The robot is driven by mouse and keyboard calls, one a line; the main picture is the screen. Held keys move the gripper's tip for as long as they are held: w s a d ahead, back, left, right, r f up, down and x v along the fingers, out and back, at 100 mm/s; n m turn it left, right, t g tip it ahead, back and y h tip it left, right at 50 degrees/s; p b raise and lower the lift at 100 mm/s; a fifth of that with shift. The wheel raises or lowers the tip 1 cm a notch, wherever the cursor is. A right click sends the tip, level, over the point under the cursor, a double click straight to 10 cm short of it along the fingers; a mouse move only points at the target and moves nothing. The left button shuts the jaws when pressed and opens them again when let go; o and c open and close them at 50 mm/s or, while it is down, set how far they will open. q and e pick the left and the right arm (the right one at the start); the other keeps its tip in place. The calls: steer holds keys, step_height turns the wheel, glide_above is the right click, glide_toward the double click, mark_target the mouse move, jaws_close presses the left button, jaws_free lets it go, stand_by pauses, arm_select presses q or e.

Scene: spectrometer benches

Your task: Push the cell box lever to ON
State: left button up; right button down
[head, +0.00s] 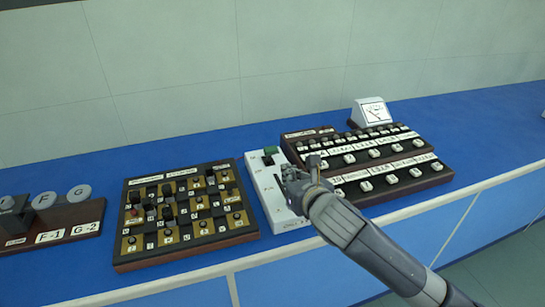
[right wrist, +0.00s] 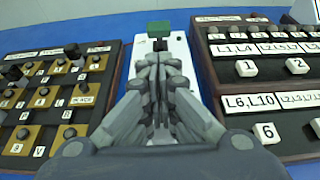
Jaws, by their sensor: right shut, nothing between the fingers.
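The cell box (head: 262,188) is a narrow white box on the blue bench, between two dark control panels. A green part (head: 271,150) sits at its far end; it also shows in the right wrist view (right wrist: 159,29). A small dark part, perhaps the lever (head: 267,160), stands just in front of the green part. My right gripper (head: 290,172) is shut and empty over the box, its fingertips near the far half. In the right wrist view the shut fingers (right wrist: 158,62) point at the green end and hide most of the box. I cannot tell whether they touch it. My left gripper is not in view.
A panel with gold squares and black knobs (head: 183,212) stands close on the left. A stepped panel with white buttons (head: 366,160) stands close on the right, with a white meter (head: 372,112) behind it. Blue bench (head: 110,277) is bare along the front edge.

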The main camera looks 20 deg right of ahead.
steer(key=shift+s, duration=0.2)
steer(key=shift+w, duration=0.25)
glide_toward(270, 154)
steer(key=f, duration=0.1)
steer(key=w+f, duration=0.1)
steer(key=shift+w+d+f, duration=0.2)
steer(key=shift+d+f, duration=0.05)
steer(key=shift+d, duration=0.05)
steer(key=x, duration=0.3)
steer(key=shift+w, duration=0.1)
steer(key=shift+w+f, duration=0.2)
steer(key=shift+w, duration=0.2)
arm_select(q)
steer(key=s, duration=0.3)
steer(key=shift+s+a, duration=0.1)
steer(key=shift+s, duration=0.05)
